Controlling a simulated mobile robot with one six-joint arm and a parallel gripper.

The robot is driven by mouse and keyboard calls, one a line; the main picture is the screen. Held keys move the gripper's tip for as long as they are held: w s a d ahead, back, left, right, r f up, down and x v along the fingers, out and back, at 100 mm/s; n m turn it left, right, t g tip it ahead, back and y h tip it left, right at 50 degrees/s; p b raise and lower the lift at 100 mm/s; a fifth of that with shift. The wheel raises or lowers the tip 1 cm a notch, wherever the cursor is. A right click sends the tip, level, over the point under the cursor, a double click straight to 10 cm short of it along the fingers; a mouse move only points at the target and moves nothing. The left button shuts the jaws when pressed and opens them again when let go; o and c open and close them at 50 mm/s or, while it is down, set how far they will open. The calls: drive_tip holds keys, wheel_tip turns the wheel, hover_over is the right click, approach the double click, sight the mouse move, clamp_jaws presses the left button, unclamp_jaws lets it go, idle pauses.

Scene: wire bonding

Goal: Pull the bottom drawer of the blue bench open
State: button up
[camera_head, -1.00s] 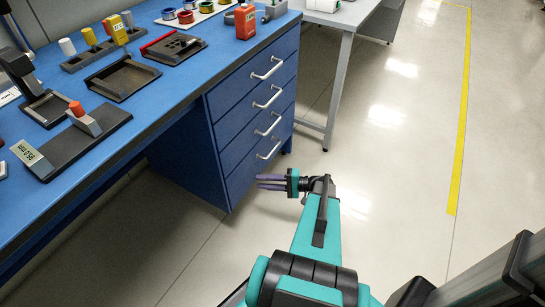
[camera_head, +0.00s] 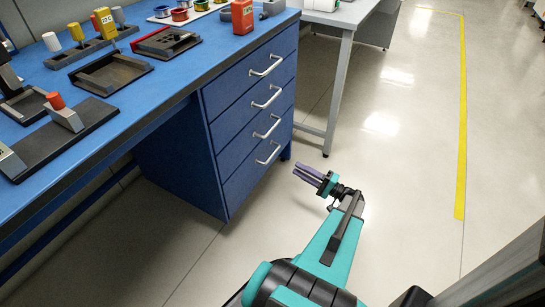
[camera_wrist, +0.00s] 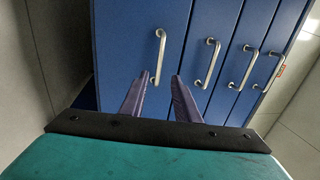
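The blue bench (camera_head: 150,62) has a stack of several blue drawers with silver bar handles under its right end. The bottom drawer (camera_head: 240,182) is shut, flush with the ones above, and its handle (camera_head: 268,154) is bare. My gripper (camera_head: 308,174) is to the right of the bottom drawer, apart from it, with its purple fingers pointing toward the drawer front. In the wrist view the two fingers (camera_wrist: 160,97) are apart and empty. The bottom drawer's handle (camera_wrist: 159,56) stands just beyond the fingertips there, and I see no contact.
Trays and small fixtures (camera_head: 112,72) stand on the bench top. A grey-legged table (camera_head: 336,90) is behind the bench's right end. The floor (camera_head: 400,150) to the right of the drawers is clear, with a yellow line (camera_head: 461,130).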

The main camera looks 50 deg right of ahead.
sight(273, 154)
drive_tip(key=shift+b+x, duration=1.5)
drive_tip(key=shift+x, duration=5.35)
